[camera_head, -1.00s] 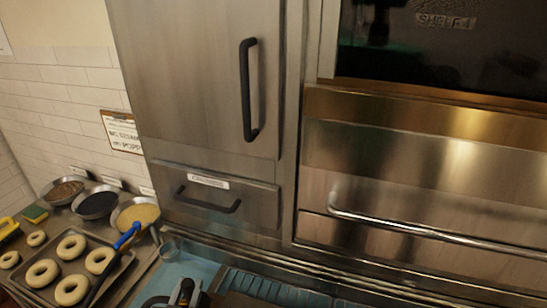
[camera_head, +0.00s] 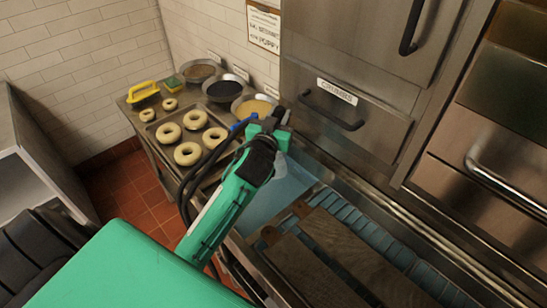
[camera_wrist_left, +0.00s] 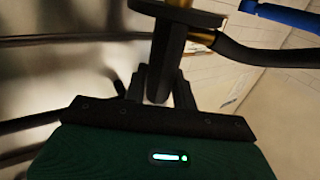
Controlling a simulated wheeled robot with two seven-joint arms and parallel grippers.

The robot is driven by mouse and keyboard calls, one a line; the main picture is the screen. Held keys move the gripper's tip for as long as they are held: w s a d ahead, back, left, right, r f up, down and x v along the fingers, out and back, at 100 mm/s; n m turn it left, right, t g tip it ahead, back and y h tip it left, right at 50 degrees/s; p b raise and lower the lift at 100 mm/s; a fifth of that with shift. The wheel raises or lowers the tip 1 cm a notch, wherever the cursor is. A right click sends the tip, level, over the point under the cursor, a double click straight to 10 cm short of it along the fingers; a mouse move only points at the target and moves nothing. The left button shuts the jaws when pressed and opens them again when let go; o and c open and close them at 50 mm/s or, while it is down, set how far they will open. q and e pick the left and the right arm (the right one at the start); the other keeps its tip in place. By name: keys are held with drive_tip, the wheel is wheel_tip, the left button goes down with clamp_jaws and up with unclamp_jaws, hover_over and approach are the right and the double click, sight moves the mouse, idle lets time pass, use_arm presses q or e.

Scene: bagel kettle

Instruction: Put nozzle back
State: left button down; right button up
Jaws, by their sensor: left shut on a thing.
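My left gripper (camera_head: 272,122) is at the end of the green arm, over the blue surface beside the bagel counter. In the left wrist view its dark fingers (camera_wrist_left: 160,88) are shut on a black upright piece below a round disc, which appears to be the nozzle (camera_wrist_left: 178,14). A black hose (camera_wrist_left: 265,54) runs from near it to the right. In the head view the nozzle is mostly hidden by the gripper and hard to make out. My right gripper is not in view.
A bagel tray (camera_head: 170,152) and several topping bowls, one with yellow contents (camera_head: 256,104), stand on the left counter. The crumbs drawer (camera_head: 335,112) is shut.

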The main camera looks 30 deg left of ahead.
use_arm(q)
drive_tip(key=shift+w+a+r, duration=0.45)
drive_tip(key=shift+w+a, duration=0.05)
drive_tip(key=shift+w, duration=0.15)
drive_tip(key=shift+w+a+r, duration=0.4)
drive_tip(key=shift+w+a, duration=0.05)
drive_tip(key=shift+w, duration=0.2)
wheel_tip(320, 180, down, 10)
drive_tip(key=shift+r+p, duration=0.2)
drive_tip(key=shift+p, duration=0.5)
drive_tip(key=c, duration=1.1)
unclamp_jaws()
drive_tip(key=shift+f, duration=0.1)
drive_tip(key=s+d+b, duration=0.1)
drive_tip(key=s, duration=0.3)
drive_tip(key=s+b, duration=0.2)
drive_tip(key=s, duration=0.3)
drive_tip(key=s+d+b, duration=0.1)
drive_tip(key=s+b, duration=0.1)
drive_tip(key=s, duration=0.2)
drive_tip(key=shift+s+d+f, duration=0.2)
drive_tip(key=shift+s+d, duration=0.1)
drive_tip(key=shift+d, duration=0.05)
